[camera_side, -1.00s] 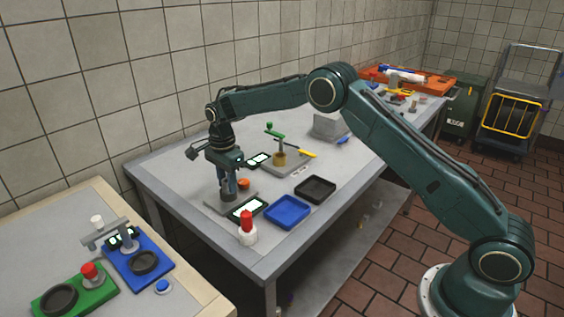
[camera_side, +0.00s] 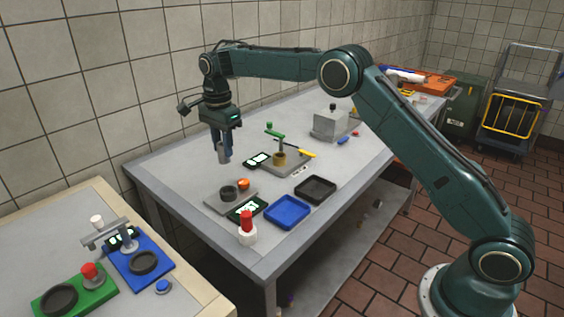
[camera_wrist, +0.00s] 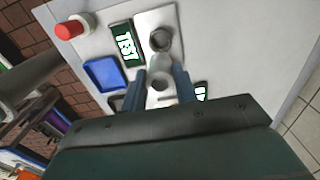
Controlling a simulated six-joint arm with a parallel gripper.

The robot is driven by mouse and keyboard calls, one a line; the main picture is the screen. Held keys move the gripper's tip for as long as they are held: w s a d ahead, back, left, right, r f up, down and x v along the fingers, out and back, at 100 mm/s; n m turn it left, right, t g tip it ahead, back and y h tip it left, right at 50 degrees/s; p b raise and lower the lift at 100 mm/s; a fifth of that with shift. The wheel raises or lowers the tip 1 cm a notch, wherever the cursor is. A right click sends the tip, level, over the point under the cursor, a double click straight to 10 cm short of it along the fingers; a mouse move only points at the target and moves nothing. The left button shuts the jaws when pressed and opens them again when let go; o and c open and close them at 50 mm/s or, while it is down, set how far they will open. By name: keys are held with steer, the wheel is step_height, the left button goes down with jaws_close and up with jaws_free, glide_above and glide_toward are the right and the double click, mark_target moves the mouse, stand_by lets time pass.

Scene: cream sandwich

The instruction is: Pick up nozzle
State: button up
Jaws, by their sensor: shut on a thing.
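My gripper (camera_side: 222,143) is raised over the grey table, with its fingers pointing down. It is shut on the nozzle (camera_side: 224,156), a small grey cylinder that hangs below the fingertips, clear of the table. In the wrist view the nozzle (camera_wrist: 160,73) sits between the two blue fingers of my gripper (camera_wrist: 160,82). Part of the nozzle is hidden by the fingers.
A display (camera_side: 247,210), a blue tray (camera_side: 287,212) and a black tray (camera_side: 316,189) lie near the plate. A red-topped white bottle (camera_side: 247,228) stands at the front edge. A stand with a green lever (camera_side: 275,131) rises to the right. A tiled wall is behind.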

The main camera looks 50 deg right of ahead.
step_height(320, 180, up, 9)
steer(key=shift+f, duration=0.2)
stand_by(0.3)
steer(key=shift+d, duration=0.15)
stand_by(0.4)
